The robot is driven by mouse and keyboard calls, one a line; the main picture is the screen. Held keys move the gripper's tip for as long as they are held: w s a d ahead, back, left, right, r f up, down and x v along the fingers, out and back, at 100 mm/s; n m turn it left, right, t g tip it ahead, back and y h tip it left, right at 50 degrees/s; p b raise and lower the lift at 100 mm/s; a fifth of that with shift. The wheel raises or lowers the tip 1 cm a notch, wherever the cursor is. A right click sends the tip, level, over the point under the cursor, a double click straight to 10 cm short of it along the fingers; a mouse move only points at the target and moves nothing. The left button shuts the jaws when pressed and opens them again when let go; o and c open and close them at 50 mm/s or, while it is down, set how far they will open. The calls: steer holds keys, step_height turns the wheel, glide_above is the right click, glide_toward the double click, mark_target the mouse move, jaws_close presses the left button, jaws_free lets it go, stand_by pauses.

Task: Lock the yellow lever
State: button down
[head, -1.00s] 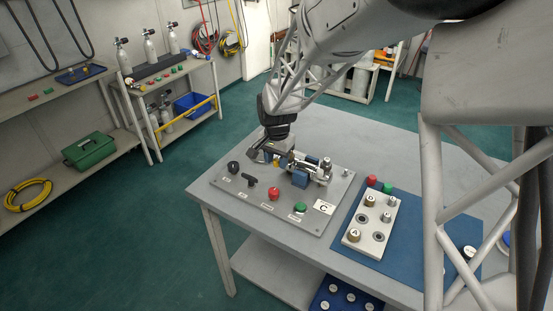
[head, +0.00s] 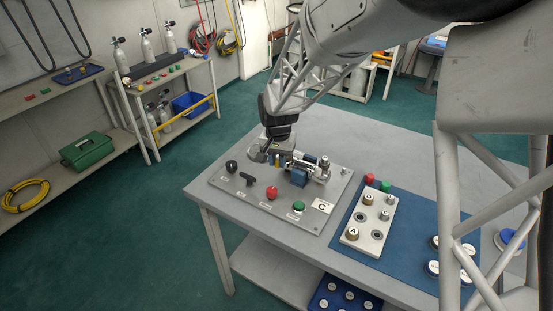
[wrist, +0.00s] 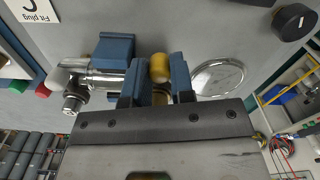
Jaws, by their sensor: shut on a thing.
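The yellow lever (wrist: 160,68) shows as a short, rounded yellow grip between the two blue fingers of my gripper (wrist: 158,85) in the wrist view. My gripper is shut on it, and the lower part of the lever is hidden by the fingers. In the head view my gripper (head: 274,160) is low over the back of the grey panel (head: 240,188), and the lever (head: 278,161) is a small yellow patch beside it. A silver valve fitting (wrist: 85,80) with a blue block (wrist: 108,48) is beside the lever.
The panel carries a black knob (head: 231,166), a black T-handle (head: 247,179), a red button (head: 271,193) and a green button (head: 298,207). A plug block (head: 370,222) stands on the blue mat (head: 410,245) at right.

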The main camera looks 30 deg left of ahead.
mark_target(278, 160)
steer(key=c, duration=1)
jaws_free()
steer(key=shift+r, duration=0.1)
steer(key=shift+r, duration=3.85)
